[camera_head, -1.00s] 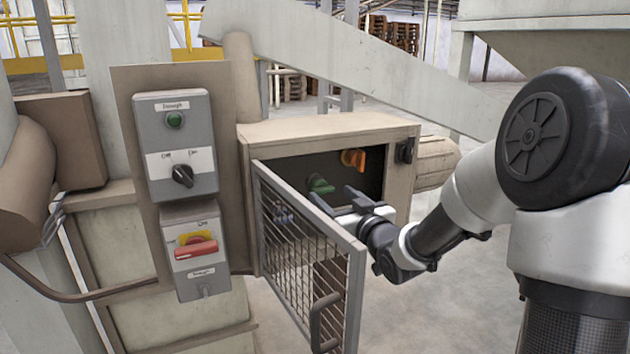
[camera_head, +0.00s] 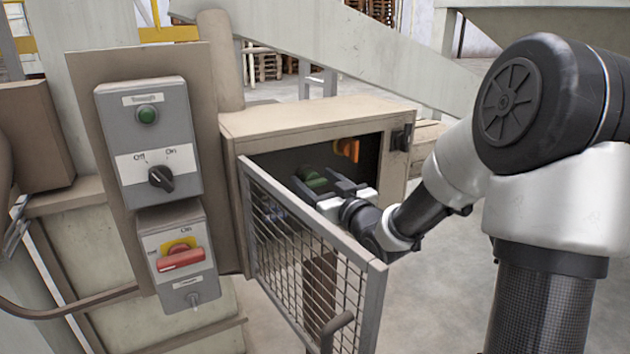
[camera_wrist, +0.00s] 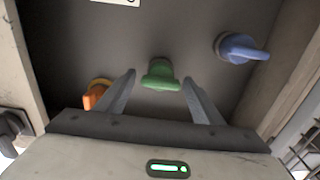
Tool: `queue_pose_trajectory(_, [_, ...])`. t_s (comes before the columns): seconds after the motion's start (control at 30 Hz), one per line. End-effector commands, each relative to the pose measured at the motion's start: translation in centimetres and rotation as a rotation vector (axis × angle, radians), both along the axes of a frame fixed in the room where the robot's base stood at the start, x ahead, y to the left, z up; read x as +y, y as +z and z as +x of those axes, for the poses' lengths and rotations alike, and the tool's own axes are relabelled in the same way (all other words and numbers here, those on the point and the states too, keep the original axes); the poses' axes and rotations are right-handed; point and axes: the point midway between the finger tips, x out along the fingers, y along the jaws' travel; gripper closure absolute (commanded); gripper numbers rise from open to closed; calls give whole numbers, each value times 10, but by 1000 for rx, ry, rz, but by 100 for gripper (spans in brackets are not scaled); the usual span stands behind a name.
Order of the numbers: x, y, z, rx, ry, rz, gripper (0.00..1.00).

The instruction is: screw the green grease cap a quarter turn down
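The green grease cap (camera_head: 313,179) sits inside the open beige cabinet, mounted on its dark back wall. In the wrist view the green cap (camera_wrist: 160,75) lies between the two fingers, near their tips. My gripper (camera_head: 320,187) reaches into the cabinet opening. In the wrist view my gripper (camera_wrist: 158,84) is open, its fingers apart on either side of the cap with a visible gap on both sides. The depth between fingertips and cap is hard to tell.
An orange cap (camera_wrist: 96,94) and a blue cap (camera_wrist: 241,48) flank the green one. The cabinet (camera_head: 300,117) frames the opening closely. A mesh door (camera_head: 310,260) stands open in front, beside my arm. A switch panel (camera_head: 150,140) is at the left.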

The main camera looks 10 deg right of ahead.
Motion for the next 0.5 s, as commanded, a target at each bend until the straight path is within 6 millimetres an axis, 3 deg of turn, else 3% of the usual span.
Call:
queue_pose_trajectory(0.03, [0, 0, 0, 0, 0, 0, 48])
queue_pose_trajectory(0.23, [0, 0, 0, 0, 0, 0, 79])
queue_pose_trajectory(0.5, [0, 1, 0, 9, 0, 29, 79])
